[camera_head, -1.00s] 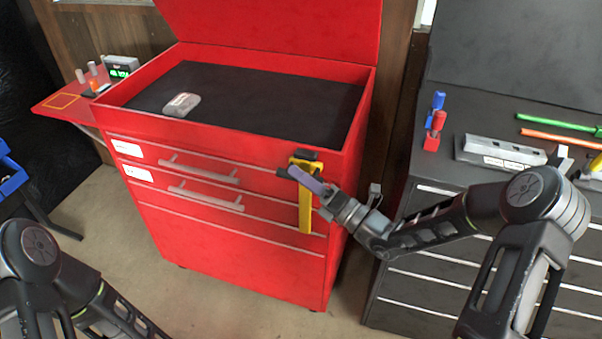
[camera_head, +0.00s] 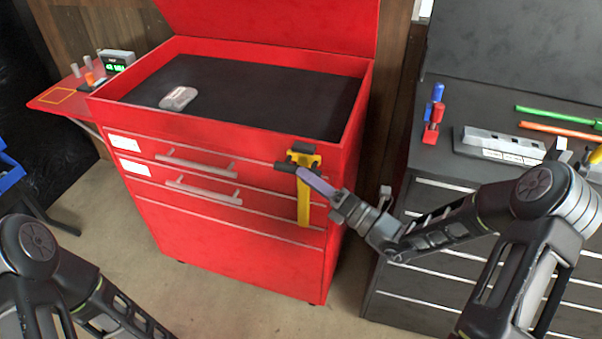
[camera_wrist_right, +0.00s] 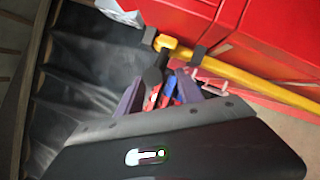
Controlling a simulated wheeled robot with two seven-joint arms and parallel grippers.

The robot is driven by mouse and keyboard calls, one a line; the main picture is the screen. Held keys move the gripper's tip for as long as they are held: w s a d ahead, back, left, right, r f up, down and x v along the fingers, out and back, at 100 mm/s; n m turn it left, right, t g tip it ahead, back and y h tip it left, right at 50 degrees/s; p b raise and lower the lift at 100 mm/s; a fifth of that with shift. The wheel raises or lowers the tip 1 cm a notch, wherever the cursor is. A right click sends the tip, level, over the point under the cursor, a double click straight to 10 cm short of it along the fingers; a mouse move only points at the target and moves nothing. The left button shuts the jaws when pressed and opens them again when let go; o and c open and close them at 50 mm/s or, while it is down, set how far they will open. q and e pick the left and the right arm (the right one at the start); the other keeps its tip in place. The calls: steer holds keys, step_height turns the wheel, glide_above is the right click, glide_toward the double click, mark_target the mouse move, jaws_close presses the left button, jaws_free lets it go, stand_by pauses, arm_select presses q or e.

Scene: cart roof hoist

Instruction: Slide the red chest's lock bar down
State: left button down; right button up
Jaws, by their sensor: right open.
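The red chest (camera_head: 225,240) stands in the middle of the head view with its lid up. Its yellow lock bar (camera_head: 304,207) runs upright down the right part of the front, over the drawers. A dark piece shows at the bar's top. My right gripper (camera_head: 292,168) is open at the bar's upper end. In the right wrist view its purple fingers (camera_wrist_right: 158,92) spread around a dark grip near the yellow bar (camera_wrist_right: 245,77); whether they touch it I cannot tell. My left gripper is out of view; only its arm shows at lower left.
A grey device (camera_head: 178,97) lies inside the chest's open top. A red side shelf (camera_head: 62,98) holds small items at left. A dark cabinet (camera_head: 405,290) stands close at right, with blue and red pieces (camera_head: 435,112) and a grey holder (camera_head: 500,143) on top.

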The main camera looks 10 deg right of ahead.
steer(key=v, duration=0.4)
steer(key=shift+s+d+f, duration=0.15)
steer(key=shift+s, duration=0.1)
